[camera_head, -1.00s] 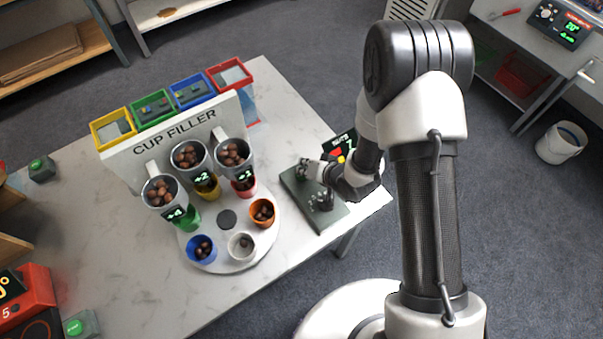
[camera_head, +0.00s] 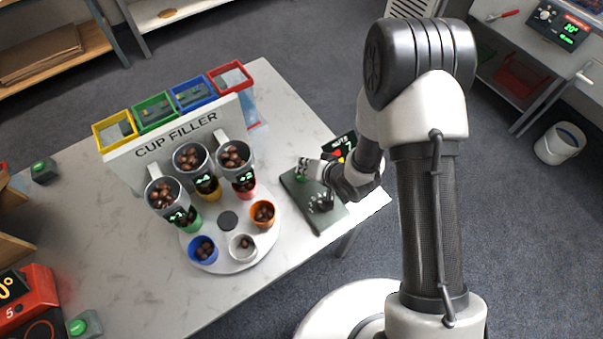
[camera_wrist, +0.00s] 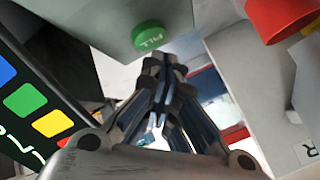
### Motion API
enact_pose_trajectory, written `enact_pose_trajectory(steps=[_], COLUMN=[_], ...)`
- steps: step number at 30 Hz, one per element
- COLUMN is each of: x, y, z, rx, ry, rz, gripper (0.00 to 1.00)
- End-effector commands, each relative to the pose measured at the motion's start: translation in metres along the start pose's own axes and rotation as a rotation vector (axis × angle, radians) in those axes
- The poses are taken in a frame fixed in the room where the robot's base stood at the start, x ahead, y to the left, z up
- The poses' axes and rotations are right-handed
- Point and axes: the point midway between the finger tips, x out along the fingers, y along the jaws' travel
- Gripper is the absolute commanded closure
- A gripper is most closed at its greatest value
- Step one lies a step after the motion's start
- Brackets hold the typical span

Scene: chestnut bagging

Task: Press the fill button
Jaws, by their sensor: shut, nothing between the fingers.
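The fill button (camera_wrist: 148,36) is a round green cap lettered FILL on a grey housing, at the top of the wrist view. My gripper (camera_wrist: 165,70) is shut and empty, with its fingertips close below and right of the button in that view. I cannot tell whether they touch it. In the head view my gripper (camera_head: 304,167) is over the far end of a dark green control panel (camera_head: 326,219), and the button is mostly hidden there. The white cup filler (camera_head: 150,160) has three nut-filled hoppers with green numbers above a round cup plate (camera_head: 214,264).
A black lever (camera_head: 320,203) stands on the panel near my gripper. A small display (camera_head: 345,141) stands behind it. Coloured cups, including an orange one (camera_head: 262,214), ring the plate. In the wrist view, a red cylinder (camera_wrist: 278,18) is at top right. The table's left part is mostly bare.

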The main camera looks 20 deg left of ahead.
Motion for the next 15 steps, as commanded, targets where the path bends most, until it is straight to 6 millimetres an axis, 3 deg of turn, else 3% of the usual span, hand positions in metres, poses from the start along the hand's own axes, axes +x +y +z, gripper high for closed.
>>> enact_pose_trajectory(steps=[8, 15], x=[-0.002, -0.018], y=[-0.002, -0.013], z=[-0.002, -0.014], rx=[0.0, -0.001], ry=[0.0, 0.001], rz=[0.0, 0.0], gripper=[1.0, 1.0])
